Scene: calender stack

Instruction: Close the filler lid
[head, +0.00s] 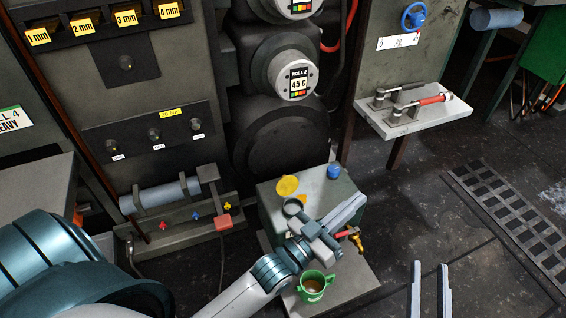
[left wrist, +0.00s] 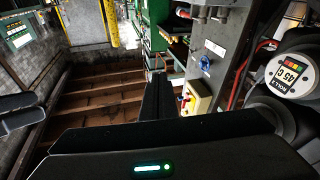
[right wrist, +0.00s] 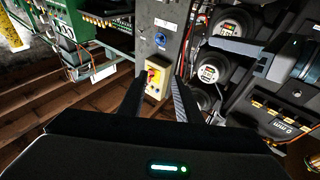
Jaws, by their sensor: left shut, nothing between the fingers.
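A grey-green tank (head: 264,213) stands low in the middle of the head view. On its top is a round dark filler neck (head: 292,207). A yellow disc, which looks like the filler lid (head: 287,185), stands raised just behind the neck, so the neck looks uncovered. My left gripper (head: 359,199) is over the tank's top, right of the neck and lid, shut and empty. Its closed fingers also show in the left wrist view (left wrist: 157,90). My right gripper (head: 430,266) is open and empty at lower right, away from the tank; its spread fingers show in the right wrist view (right wrist: 153,90).
A blue knob (head: 333,171) is on the tank's back right corner. A brass tap with a red handle (head: 352,236) is on its right side. A green mug (head: 314,287) stands in front, below my left arm. Open floor lies to the right, with a dark grating (head: 520,215).

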